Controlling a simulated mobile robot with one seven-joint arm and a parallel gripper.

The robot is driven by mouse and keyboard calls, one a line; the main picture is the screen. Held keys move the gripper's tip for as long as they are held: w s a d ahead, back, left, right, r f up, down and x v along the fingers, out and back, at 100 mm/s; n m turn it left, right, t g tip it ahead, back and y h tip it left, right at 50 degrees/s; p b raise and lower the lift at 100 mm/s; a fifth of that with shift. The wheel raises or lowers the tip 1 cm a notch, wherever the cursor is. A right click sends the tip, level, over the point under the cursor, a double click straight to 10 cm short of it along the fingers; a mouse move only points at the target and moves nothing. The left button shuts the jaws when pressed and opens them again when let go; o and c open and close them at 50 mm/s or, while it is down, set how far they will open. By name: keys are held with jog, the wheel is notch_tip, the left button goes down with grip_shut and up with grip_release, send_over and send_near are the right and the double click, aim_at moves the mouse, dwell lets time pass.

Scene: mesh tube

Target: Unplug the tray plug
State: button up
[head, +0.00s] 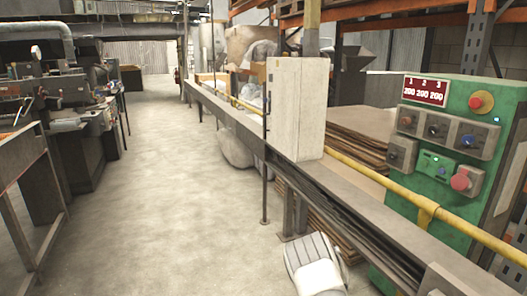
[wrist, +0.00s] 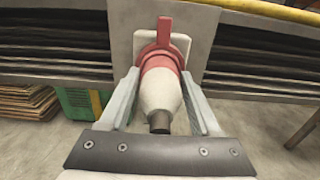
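In the wrist view a plug (wrist: 160,95) with a pale, tapered body and dark tail end sits at a red socket (wrist: 164,48) on a light plate. A red flap stands up above it. My gripper (wrist: 160,76) is open around the plug, one finger on each side. The fingertips are close to the plug's sides near the red collar. Narrow gaps seem to show, though contact is hard to judge. In the head view part of my white arm (head: 318,275) shows at the bottom; the plug and socket are not visible there.
A long grey rail structure (head: 345,203) with a yellow pipe (head: 358,170) runs along the right. A green control panel (head: 447,150) and a white cabinet (head: 296,107) stand along it. Machines (head: 75,115) line the left side. The floor between (head: 160,190) is open.

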grip_shut()
jog(key=shift+a, duration=0.1)
jog(key=shift+p+v, duration=0.7)
jog(key=shift+v, duration=2.25)
jog(key=w+a+r+n+t+y, duration=0.1)
jog(key=w+a+r+n+t, duration=0.15)
jog(key=a+r, duration=0.75)
jog(key=w+a+r+n+t+y, duration=0.1)
jog(key=w+a+r+t, duration=0.15)
jog(key=a+r, duration=0.75)
jog(key=a+r+n+t+y+p, duration=0.3)
jog(key=r+p, duration=0.9)
jog(key=p, duration=0.8)
jog(key=n+t+y, duration=0.1)
jog(key=y, duration=0.1)
jog(key=shift+w+y, duration=0.25)
jog(key=shift+y, duration=0.15)
